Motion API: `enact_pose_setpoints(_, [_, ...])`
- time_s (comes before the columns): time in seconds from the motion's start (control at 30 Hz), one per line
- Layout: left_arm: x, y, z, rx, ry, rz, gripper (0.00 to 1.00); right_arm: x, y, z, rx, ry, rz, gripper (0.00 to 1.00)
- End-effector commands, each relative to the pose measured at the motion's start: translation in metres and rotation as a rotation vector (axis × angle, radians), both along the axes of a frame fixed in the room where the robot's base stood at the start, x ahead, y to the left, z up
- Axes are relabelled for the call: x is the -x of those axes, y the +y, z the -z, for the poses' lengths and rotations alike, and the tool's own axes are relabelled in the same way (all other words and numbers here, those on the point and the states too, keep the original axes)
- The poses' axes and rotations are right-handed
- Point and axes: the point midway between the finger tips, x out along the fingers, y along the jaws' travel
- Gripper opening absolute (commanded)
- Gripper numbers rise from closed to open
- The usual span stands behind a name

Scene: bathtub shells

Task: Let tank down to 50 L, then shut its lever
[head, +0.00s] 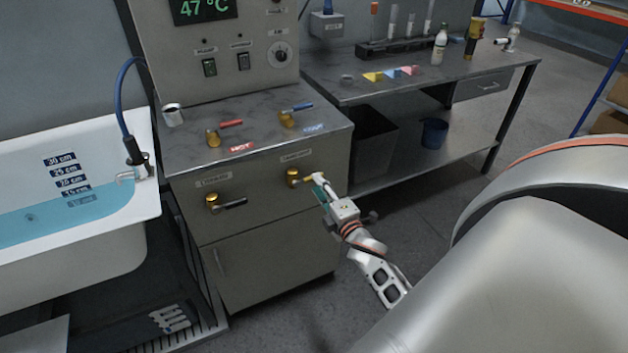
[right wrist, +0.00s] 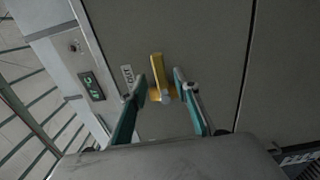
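A bathtub-like tank (head: 120,245) stands at the left in the head view, with blue water (head: 45,222) near the lower marks of its centimetre scale (head: 70,180). No litre scale is readable. On the cabinet front, the right brass valve has a yellow lever (head: 308,179), also seen in the right wrist view (right wrist: 157,72). My right gripper (head: 320,188) is at this lever. In the right wrist view its teal-lined fingers (right wrist: 160,88) stand apart on either side of the lever, with gaps visible. The left valve (head: 213,201) has a black lever pointing right. My left gripper is out of view.
The cabinet top holds red (head: 230,123) and blue (head: 302,107) levers and a white cup (head: 172,115). A display (head: 204,8) reads 47 °C. A workbench (head: 420,75) with tubes and bottles stands right. Floor (head: 290,315) before the cabinet is clear.

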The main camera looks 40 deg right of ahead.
Motion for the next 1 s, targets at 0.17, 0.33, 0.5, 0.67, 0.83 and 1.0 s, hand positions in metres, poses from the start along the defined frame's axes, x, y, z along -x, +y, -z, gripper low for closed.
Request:
enact_pose_setpoints(0.17, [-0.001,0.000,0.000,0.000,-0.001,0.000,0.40,0.038,0.009,0.001,-0.001,0.003,0.001,0.31])
enact_pose_setpoints(0.33, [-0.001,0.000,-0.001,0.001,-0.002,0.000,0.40,0.062,0.015,0.001,0.001,0.001,0.000,0.31])
enact_pose_setpoints(0.5, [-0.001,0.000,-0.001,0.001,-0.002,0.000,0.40,0.073,0.018,0.000,0.002,0.001,0.000,0.31])
enact_pose_setpoints(0.67, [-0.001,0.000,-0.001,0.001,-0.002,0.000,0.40,0.074,0.018,-0.001,0.002,-0.001,0.000,0.31])
enact_pose_setpoints(0.83, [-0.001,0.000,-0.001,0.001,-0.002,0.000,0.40,0.074,0.018,-0.001,0.002,0.000,0.000,0.31])
enact_pose_setpoints(1.0, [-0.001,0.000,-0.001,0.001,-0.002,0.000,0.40,0.074,0.018,0.000,0.001,0.000,0.000,0.31])
